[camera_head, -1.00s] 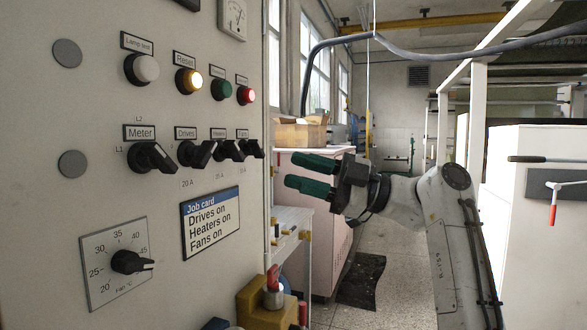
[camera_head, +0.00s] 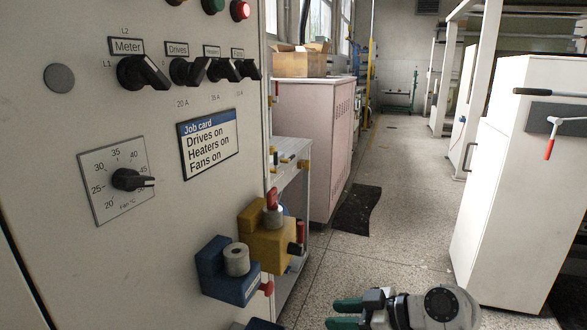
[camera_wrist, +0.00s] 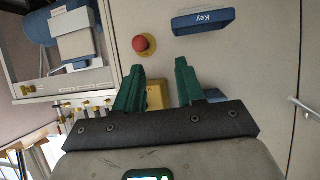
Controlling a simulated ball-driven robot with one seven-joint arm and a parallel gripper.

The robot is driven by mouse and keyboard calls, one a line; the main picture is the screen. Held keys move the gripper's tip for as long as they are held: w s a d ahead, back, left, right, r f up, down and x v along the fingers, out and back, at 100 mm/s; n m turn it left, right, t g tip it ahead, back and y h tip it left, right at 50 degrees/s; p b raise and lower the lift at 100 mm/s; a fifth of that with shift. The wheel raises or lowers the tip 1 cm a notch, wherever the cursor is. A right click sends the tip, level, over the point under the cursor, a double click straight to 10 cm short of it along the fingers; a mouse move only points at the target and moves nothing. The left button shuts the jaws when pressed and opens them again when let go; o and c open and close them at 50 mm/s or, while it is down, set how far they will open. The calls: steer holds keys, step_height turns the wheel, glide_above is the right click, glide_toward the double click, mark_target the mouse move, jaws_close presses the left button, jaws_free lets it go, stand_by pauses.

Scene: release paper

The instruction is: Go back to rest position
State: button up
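My gripper (camera_head: 345,313) is low in the head view, at the bottom edge right of the control panel (camera_head: 85,240). Its two green fingers point left and are apart. In the wrist view the fingers (camera_wrist: 159,68) are also spread, with nothing held between them. A yellow block (camera_wrist: 155,95) shows behind the gap, and a red button (camera_wrist: 144,44) and a blue block marked Key (camera_wrist: 203,20) lie beyond the fingertips. The head view shows the job card (camera_head: 208,146), the dial knob (camera_head: 130,180) and the row of black switches (camera_head: 145,72) on the panel.
A yellow box (camera_head: 262,240) and a blue box (camera_head: 228,272) stick out from the panel's lower right. A pink cabinet (camera_head: 310,150) stands behind. A white cabinet (camera_head: 510,180) is on the right. Speckled floor (camera_head: 400,220) lies open between them.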

steer(key=s+d+f+m+g+h, duration=0.1)
steer(key=s+d+f+m+h, duration=0.25)
steer(key=s+f, duration=0.45)
steer(key=s+d+f+m+g+h, duration=0.1)
steer(key=s+d+f+m+h, duration=0.15)
steer(key=s+d+f, duration=0.4)
steer(key=s+d+f+m+g+h, duration=0.1)
steer(key=s+d+f+m+h, duration=0.1)
steer(key=s, duration=0.6)
steer(key=s+d+f+m+g+h, duration=0.1)
steer(key=s+d+m, duration=0.2)
steer(key=s, duration=0.5)
steer(key=s+d+f+m+g+h, duration=0.1)
steer(key=s+d+f+m+h, duration=0.1)
steer(key=s, duration=0.7)
step_height(320, 180, up, 25)
steer(key=p, duration=2.5)
steer(key=shift+w+d, duration=0.2)
steer(key=shift+w, duration=0.1)
